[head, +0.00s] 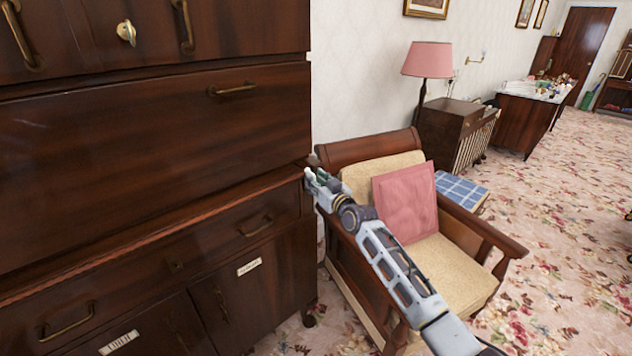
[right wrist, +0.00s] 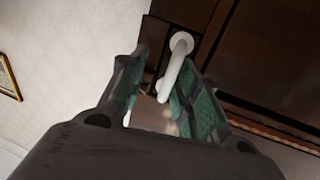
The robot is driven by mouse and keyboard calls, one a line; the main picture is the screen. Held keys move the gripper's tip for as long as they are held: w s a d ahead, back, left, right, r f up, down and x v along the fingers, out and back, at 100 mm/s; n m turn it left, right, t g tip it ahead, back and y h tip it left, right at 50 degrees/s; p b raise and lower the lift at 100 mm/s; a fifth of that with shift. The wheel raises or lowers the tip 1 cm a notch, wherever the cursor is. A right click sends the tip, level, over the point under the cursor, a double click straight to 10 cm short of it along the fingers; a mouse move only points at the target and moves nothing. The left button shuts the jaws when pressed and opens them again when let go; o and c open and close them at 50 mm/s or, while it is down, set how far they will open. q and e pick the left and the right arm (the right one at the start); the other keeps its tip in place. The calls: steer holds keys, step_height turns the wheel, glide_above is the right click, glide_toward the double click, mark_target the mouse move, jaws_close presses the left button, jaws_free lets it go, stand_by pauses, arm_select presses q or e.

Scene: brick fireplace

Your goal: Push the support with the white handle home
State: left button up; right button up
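The white handle (right wrist: 175,68) shows in the right wrist view, fixed by a round base to dark wood. The dark narrow piece beside it (right wrist: 154,42) seems to be the support's end. My right gripper (right wrist: 160,100) is open, with one finger on each side of the handle; I cannot tell whether they touch it. In the head view my right gripper (head: 316,180) is at the right edge of the dark wooden cabinet (head: 150,140), just below its upper section. There the support is mostly hidden, so how far it sticks out is unclear. My left gripper is out of view.
An armchair with a pink cushion (head: 405,203) stands close to the cabinet, under my right arm. A pink lamp (head: 428,60), a low dark cabinet (head: 450,130) and a desk (head: 525,115) are farther back. Flowered carpet (head: 560,240) is clear at the right.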

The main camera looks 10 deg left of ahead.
steer(key=shift+s+a+r, duration=0.15)
steer(key=shift+a+r, duration=0.25)
steer(key=shift+s+f, duration=0.1)
steer(key=shift+f, duration=0.1)
steer(key=shift+s+d, duration=0.1)
steer(key=shift+d, duration=0.05)
steer(key=v, duration=0.7)
steer(key=shift+d+f, duration=0.2)
steer(key=shift+d, duration=0.05)
stand_by(0.5)
steer(key=shift+s, duration=0.15)
